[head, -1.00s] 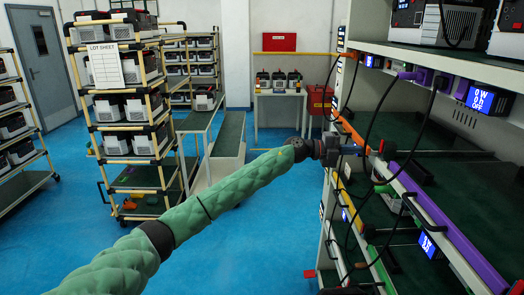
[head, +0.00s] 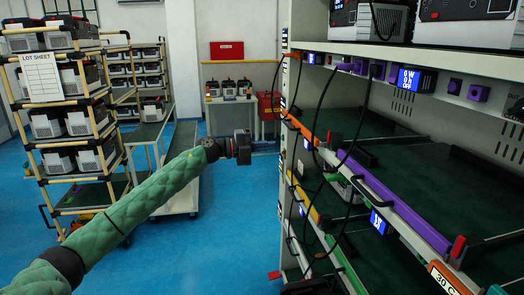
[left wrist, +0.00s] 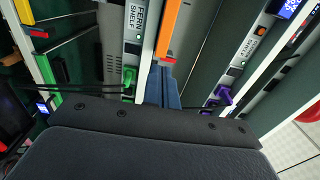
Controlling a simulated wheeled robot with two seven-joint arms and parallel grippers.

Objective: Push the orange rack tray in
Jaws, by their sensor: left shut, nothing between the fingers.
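The orange rack tray (head: 299,129) shows as an orange front rail on the far part of the right-hand rack, in line with the purple-railed tray (head: 408,213). In the left wrist view the orange rail (left wrist: 168,30) runs near the top middle. My left gripper (head: 277,147) is level with the rack's far edge, just left of the orange rail. Its fingers (left wrist: 165,87) show closed together and empty in the left wrist view, below the end of the orange rail. I cannot tell whether they touch the rack. My right gripper is not in view.
Black cables hang across the rack (head: 415,55) front. Green-railed (head: 347,262) and yellow-railed trays (head: 303,196) sit lower. A shelf cart (head: 72,160) stands left. Blue floor (head: 215,250) between cart and rack is clear.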

